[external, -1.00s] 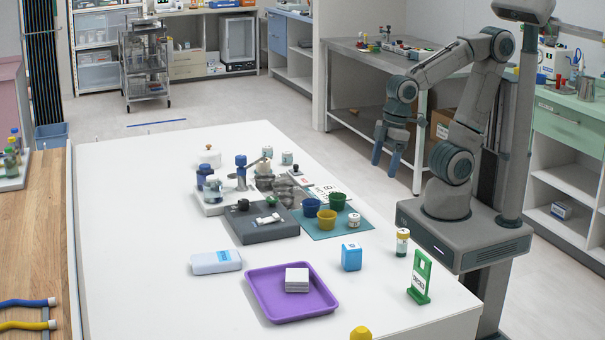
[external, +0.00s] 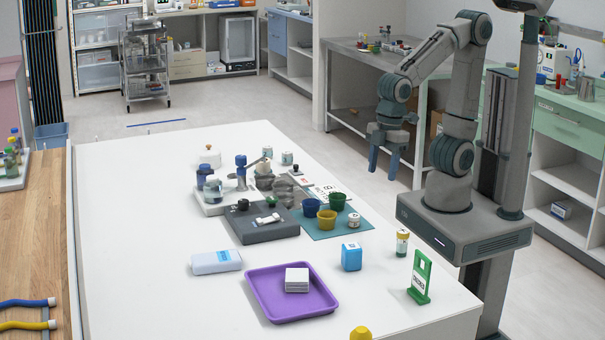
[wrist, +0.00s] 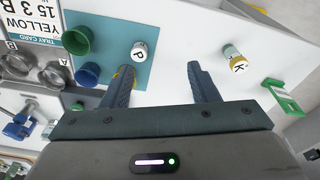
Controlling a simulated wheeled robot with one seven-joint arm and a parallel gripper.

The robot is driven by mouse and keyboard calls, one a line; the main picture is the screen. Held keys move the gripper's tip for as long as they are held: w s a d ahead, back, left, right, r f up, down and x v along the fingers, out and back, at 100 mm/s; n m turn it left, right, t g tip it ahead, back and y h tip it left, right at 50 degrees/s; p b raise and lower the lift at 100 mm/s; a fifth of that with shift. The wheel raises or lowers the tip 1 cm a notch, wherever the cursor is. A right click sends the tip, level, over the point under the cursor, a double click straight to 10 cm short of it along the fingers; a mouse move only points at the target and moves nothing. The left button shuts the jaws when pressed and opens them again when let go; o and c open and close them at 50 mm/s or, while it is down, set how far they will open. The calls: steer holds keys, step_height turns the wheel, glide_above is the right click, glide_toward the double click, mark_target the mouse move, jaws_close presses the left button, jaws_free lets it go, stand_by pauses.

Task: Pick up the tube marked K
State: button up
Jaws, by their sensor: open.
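The tube marked K (wrist: 238,64) stands on the white table, with a yellow band and the letter K on its pale top in the wrist view. In the external view the tube (external: 402,242) is upright near the table's right edge, beside a green stand. My gripper (external: 379,160) is in the air beyond the table's right edge, well above and away from the tube. In the wrist view my gripper (wrist: 159,70) is open with nothing between its blue fingers; the tube lies to the right of the right finger.
A white container marked P (wrist: 139,47) sits on the teal mat (external: 319,234) with several coloured cups. The green stand (external: 420,277) is close to the tube. A blue-and-white box (external: 351,257) and purple tray (external: 262,300) stand nearby. Bare table surrounds the tube.

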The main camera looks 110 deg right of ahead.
steer(key=w+a+n+p, duration=0.2)
steer(key=a+n, duration=0.1)
steer(key=a, duration=0.5)
steer(key=n+g+p, duration=0.1)
steer(key=n+g, duration=0.1)
steer(key=n, duration=0.1)
glide_above(403, 242)
steer(key=s, duration=0.1)
steer(key=shift+d+f, duration=0.45)
steer(key=shift+f, duration=0.05)
step_height(403, 242, down, 7)
steer(key=shift+f, duration=0.15)
steer(key=shift+w+d+f+p, duration=0.1)
steer(key=shift+f+p, duration=0.2)
steer(key=shift+f, duration=1.2)
steer(key=shift+w+d+f+p, duration=0.1)
steer(key=shift+f+p, duration=0.15)
steer(key=shift+f, duration=1.2)
steer(key=shift+c, duration=0.2)
steer(key=c, duration=1)
